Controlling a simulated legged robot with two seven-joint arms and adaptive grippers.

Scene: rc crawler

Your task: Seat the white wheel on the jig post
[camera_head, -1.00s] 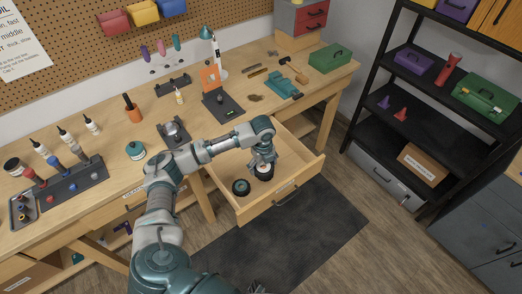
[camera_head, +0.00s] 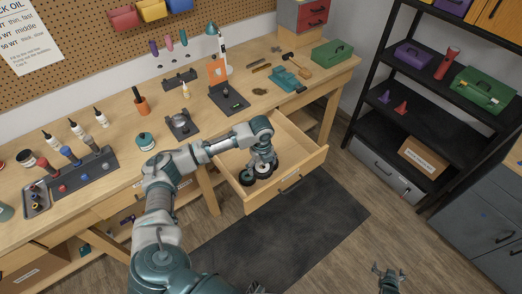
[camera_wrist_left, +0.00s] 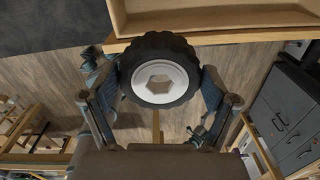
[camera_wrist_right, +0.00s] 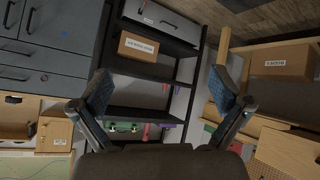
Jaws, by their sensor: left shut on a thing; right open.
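The white wheel, a black tyre with a white hub, is gripped between the fingers of my left gripper (camera_head: 262,164). The left wrist view shows the wheel (camera_wrist_left: 160,72) close up, hub facing the camera, with a finger on each side of the tyre. In the head view the wheel (camera_head: 262,169) shows at the open drawer, partly hidden by the fingers. Dark fixtures stand on the bench: one with an orange upright plate (camera_head: 217,71), one with a grey part (camera_head: 181,122). I cannot tell which carries the jig post. My right gripper (camera_head: 388,271) is open and empty over the floor.
Bottles and a tray (camera_head: 38,199) fill the bench's left end. A green box (camera_head: 332,52) stands at the bench's right end. A black shelf (camera_head: 385,133) stands at right.

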